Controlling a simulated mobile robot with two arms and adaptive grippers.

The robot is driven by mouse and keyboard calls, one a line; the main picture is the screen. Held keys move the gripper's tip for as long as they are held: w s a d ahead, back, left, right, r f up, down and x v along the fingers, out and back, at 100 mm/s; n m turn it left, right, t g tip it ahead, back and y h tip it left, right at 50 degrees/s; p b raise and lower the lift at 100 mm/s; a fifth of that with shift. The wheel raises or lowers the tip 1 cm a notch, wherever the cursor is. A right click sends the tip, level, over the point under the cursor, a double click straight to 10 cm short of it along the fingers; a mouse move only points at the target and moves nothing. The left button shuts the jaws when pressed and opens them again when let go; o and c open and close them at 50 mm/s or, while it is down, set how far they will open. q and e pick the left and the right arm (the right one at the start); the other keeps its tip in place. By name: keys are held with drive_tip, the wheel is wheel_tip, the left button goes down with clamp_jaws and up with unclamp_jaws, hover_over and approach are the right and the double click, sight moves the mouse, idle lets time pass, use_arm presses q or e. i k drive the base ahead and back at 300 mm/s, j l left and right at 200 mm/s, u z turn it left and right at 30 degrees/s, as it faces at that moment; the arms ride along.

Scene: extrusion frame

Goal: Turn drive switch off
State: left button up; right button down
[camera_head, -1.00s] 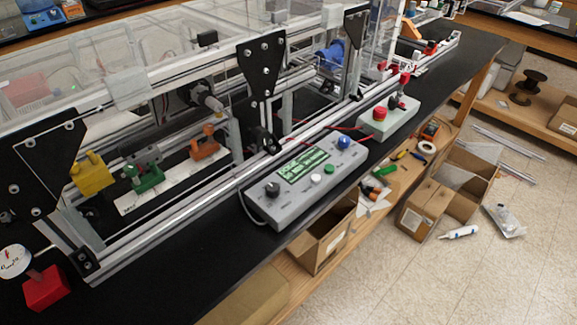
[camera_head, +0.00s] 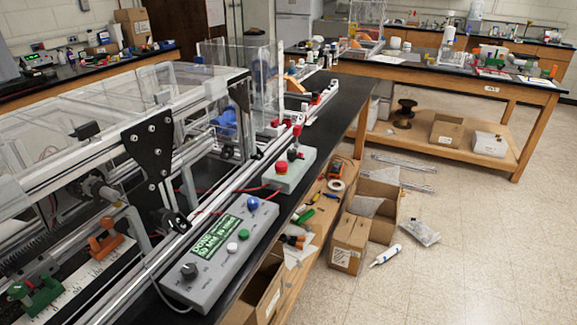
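A long grey control box (camera_head: 206,290) lies on the black bench top beside the extrusion frame. It carries a black rotary knob (camera_head: 189,271) at its near end, a white button (camera_head: 232,247), a green button (camera_head: 244,234), a blue knob (camera_head: 253,203) and a green label panel (camera_head: 216,237). A smaller grey box (camera_head: 296,178) behind it carries a red mushroom button (camera_head: 281,168) and a black part (camera_head: 292,154) with red. I cannot read which control is the drive switch, or its setting. Neither of my grippers is in view.
The extrusion frame (camera_head: 102,150) with black corner plates (camera_head: 149,150) and clear panels fills the left. Cardboard boxes (camera_head: 347,240) and a white tube (camera_head: 386,254) lie right of the bench. Another wooden bench (camera_head: 440,72) stands behind. The tiled floor at right is clear.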

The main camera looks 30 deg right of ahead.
sight(292, 156)
drive_tip(key=z, duration=1)
